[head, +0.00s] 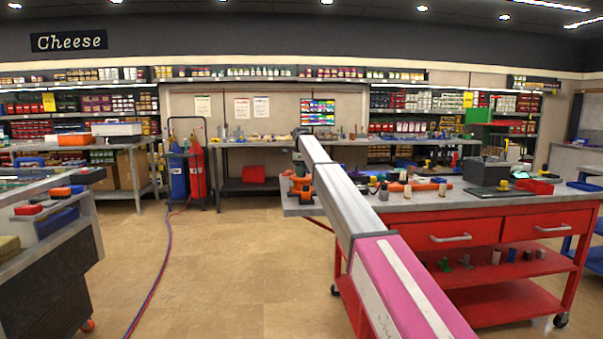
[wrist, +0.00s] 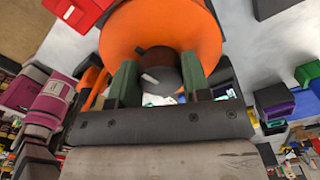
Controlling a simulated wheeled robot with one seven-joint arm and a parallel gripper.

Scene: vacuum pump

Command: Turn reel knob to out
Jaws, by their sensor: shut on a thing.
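The reel (wrist: 195,22) is a large round orange body that fills the top middle of the wrist view. Its knob (wrist: 163,78), dark grey with a brown part and a pale mark, sits in front of the orange face. My gripper (wrist: 158,76) has its two green fingers on either side of the knob and is shut on it. The pale mark points to the left in the wrist view. In the head view an orange item (head: 300,187) stands at the left end of the red workbench, below my outstretched arm; I cannot tell if it is the reel.
The red workbench (head: 460,202) carries bottles, tools and a dark box (head: 482,170). Gas cylinders (head: 197,172) stand at the back, with hoses (head: 150,275) along the floor. The floor left of the bench is mostly clear. A red box (wrist: 78,12) is close to the reel.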

